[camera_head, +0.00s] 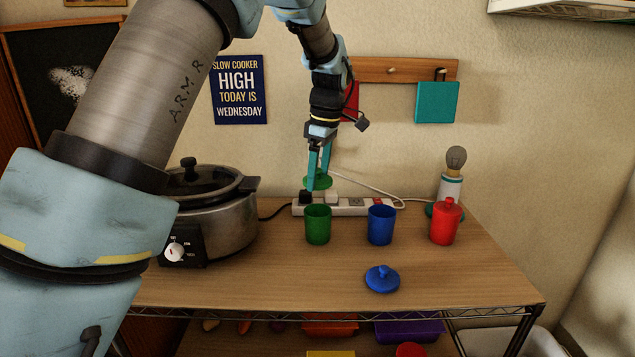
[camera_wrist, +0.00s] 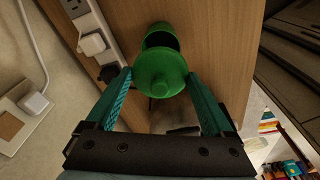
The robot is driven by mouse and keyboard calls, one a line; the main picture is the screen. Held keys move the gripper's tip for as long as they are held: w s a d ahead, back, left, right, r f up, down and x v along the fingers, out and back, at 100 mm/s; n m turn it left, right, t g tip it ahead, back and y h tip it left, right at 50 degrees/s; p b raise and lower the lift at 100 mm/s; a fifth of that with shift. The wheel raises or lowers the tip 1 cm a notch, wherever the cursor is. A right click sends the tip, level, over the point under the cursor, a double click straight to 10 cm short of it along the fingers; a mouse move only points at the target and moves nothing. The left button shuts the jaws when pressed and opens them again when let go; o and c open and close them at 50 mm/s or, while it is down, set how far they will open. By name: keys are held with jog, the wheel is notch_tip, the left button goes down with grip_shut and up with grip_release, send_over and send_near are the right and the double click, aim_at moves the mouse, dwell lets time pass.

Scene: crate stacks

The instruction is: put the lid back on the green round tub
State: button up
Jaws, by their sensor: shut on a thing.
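The green round tub (camera_head: 318,226) stands upright and open on the wooden counter. My gripper (camera_head: 319,172) points down and is shut on the green lid (camera_head: 320,182). The lid is held in the air above the tub, apart from its rim. In the wrist view, the lid (camera_wrist: 160,72) with its knob sits between the two fingers of my gripper (camera_wrist: 158,76). The lid partly covers the tub (camera_wrist: 159,30) there, and some of the tub's dark opening shows past the lid's edge.
A blue open tub (camera_head: 381,226) and a lidded red tub (camera_head: 445,224) stand to the right. A blue lid (camera_head: 382,279) lies near the front edge. A power strip (camera_head: 350,207) lies behind, a slow cooker (camera_head: 212,215) stands left, and a lamp (camera_head: 453,180) back right.

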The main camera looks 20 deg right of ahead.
notch_tip(320, 180, down, 6)
jog(key=b, duration=0.4)
jog(key=shift+f, duration=0.15)
dwell(1.7)
jog(key=shift+f+p, duration=0.15)
jog(key=shift+p, duration=0.4)
dwell(1.2)
jog(key=o, duration=1)
jog(key=shift+o, duration=0.2)
